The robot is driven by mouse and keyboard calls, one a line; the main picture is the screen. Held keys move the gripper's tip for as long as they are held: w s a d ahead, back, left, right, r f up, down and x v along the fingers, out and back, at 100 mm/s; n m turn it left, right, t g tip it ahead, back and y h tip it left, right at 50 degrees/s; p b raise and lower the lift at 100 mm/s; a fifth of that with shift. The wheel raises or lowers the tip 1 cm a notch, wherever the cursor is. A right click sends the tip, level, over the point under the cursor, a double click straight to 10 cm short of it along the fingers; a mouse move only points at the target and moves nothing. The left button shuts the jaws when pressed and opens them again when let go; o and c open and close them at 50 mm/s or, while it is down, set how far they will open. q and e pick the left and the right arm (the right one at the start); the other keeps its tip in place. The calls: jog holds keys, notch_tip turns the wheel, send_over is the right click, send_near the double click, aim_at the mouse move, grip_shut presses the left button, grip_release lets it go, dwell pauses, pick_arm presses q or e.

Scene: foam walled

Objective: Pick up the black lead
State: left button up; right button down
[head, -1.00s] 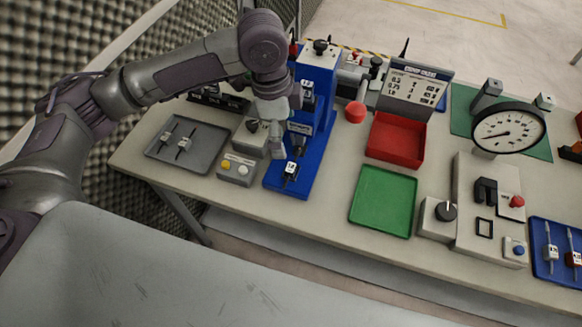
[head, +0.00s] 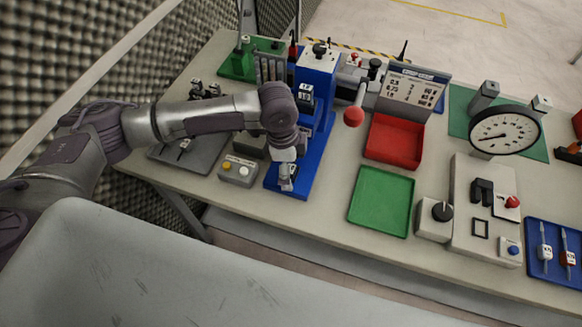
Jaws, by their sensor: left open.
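A small dark piece with a white label (head: 293,171) sits on the base of the blue stand (head: 306,175). It is mostly hidden by my left gripper, so I cannot tell for sure that it is the black lead. My left gripper (head: 286,184) points down at this piece, its fingers open and close to it; I cannot tell whether they touch it. A dark lead with a pale label (head: 184,146) lies in the grey tray (head: 204,163) at the left, partly covered by my arm. My right gripper is out of view.
A button box (head: 238,170) stands just left of the blue stand. A lever with a red ball (head: 354,116), a red tray (head: 396,138) and an empty green tray (head: 381,201) are to the right. A blue tray (head: 553,270) with leads is at far right.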

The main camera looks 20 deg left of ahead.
pick_arm(q)
jog(key=shift+d+f, duration=0.1)
jog(key=shift+f, duration=0.3)
jog(key=shift+c, duration=0.3)
